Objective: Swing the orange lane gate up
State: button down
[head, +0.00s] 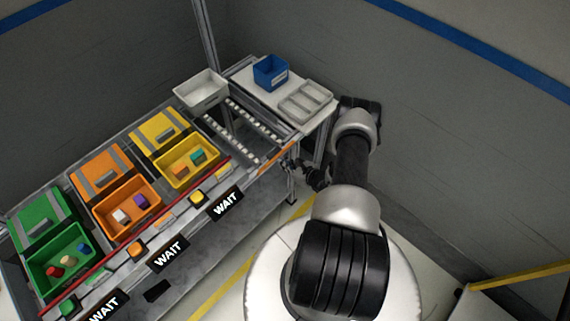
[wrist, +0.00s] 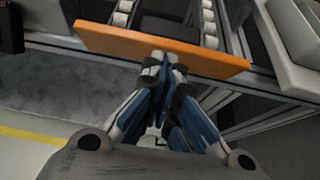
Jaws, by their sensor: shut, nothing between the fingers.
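The orange lane gate (wrist: 120,40) is a long flat bar across the front end of the roller lane in the wrist view. In the head view the gate (head: 279,155) shows as a thin orange strip at the lane's front edge. My gripper (wrist: 164,62) is shut and empty, its fingertips at the middle of the gate's near edge. I cannot tell whether they touch it or sit just below it. In the head view my gripper (head: 298,166) is small and dark, close in front of the gate.
Behind the gate lie the rollers (head: 238,125). A white table (head: 312,122) with a grey tray and a blue bin (head: 270,72) stands right of the lane. A yellow bin (head: 188,164) and a red rail (head: 150,222) are to the left. A white bin (head: 201,91) stands at the lane's back.

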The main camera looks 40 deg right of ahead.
jog(key=shift+w+r+g+p, duration=0.3)
jog(key=shift+w+r+g, duration=0.45)
jog(key=shift+g, duration=0.45)
